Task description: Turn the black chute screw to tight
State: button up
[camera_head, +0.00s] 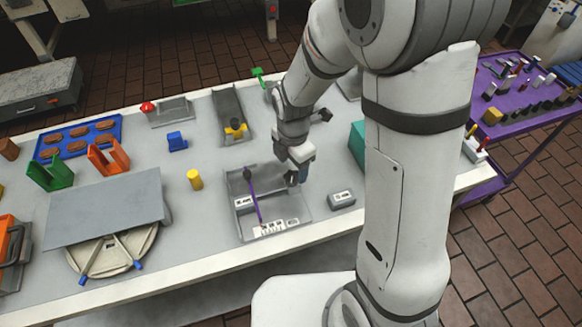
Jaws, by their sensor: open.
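A grey tray-like chute (242,222) lies near the front middle of the table. A small black knob (247,173), which looks like the black screw, is at its upper left, with a purple strip running down from it. My gripper (297,179) is open, pointing down over the tray's upper right corner, to the right of the black knob and apart from it. Its fingertips are small and dark here, and I see nothing between them. A second grey chute (228,103) with a yellow knob (235,127) stands farther back. How tight the black knob is cannot be told.
A yellow cylinder (194,179) stands left of the tray and a small grey labelled block (342,199) right of it. A teal box (357,140) is partly behind my arm. A blue block (177,141), grey plate (105,208) and blue tray (119,123) lie leftward.

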aim_at(292, 179)
jog(key=shift+a+f, duration=0.1)
jog(key=shift+f, duration=1.35)
jog(key=shift+s, duration=0.1)
jog(key=c, duration=1)
jog(key=shift+o, duration=0.2)
